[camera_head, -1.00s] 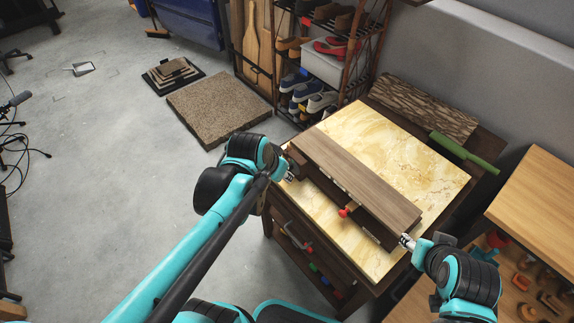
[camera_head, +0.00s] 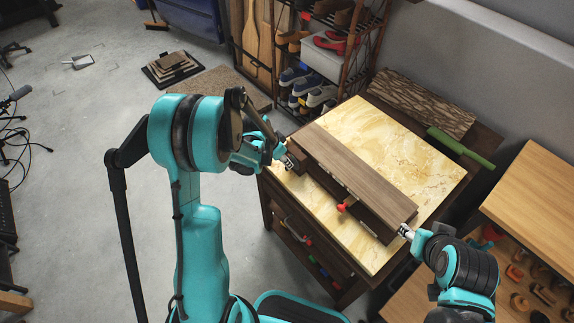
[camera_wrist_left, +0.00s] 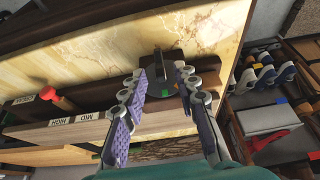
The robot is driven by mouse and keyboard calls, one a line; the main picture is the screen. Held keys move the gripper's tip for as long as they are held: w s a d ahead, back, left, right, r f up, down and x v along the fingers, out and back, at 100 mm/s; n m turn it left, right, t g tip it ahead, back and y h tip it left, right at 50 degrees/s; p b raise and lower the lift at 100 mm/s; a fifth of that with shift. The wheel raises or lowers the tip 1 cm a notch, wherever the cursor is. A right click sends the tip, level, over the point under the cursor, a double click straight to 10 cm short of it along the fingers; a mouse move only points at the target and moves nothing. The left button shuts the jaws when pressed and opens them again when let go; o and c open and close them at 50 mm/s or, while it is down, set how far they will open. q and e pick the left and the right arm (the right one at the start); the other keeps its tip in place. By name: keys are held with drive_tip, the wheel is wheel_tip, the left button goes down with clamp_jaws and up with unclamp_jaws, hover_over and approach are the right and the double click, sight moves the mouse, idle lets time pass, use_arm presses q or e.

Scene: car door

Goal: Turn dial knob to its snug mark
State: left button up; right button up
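The dial knob (camera_wrist_left: 158,64) is a dark upright bar on a dark plate at one end of the wooden box (camera_head: 358,176). A green mark (camera_wrist_left: 166,93) shows beside it on the plate. My left gripper (camera_wrist_left: 161,74) is open, its purple-padded fingers on either side of the knob with gaps showing. In the head view my left gripper (camera_head: 288,162) is at the box's left end and largely hides the knob. My right gripper (camera_head: 405,231) is at the box's right end; its opening is too small to tell.
The box lies on a marble-topped cabinet (camera_head: 375,130). A red knob (camera_head: 343,207) sticks out of its front; labels reading HIGH and MID (camera_wrist_left: 87,117) show in the wrist view. A shoe rack (camera_head: 318,60) stands behind.

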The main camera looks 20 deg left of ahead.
sight(287, 170)
use_arm(q)
drive_tip(key=shift+b+x, duration=0.45)
drive_tip(key=shift+x, duration=1.4)
drive_tip(key=shift+c, duration=0.3)
clamp_jaws()
drive_tip(key=shift+w+h, duration=0.1)
drive_tip(key=shift+h, duration=0.2)
drive_tip(key=h+b, duration=0.1)
drive_tip(key=g+h, duration=0.1)
drive_tip(key=shift+w+a+f+n+g+h+b, duration=0.15)
drive_tip(key=shift+a+n+g+h+b, duration=0.15)
drive_tip(key=shift+n+h+b, duration=0.1)
drive_tip(key=shift+a+n+g+h+b, duration=0.1)
drive_tip(key=shift+n+g+h+b, duration=0.3)
drive_tip(key=shift+g+h+b, duration=0.9)
drive_tip(key=shift+t+h, duration=0.4)
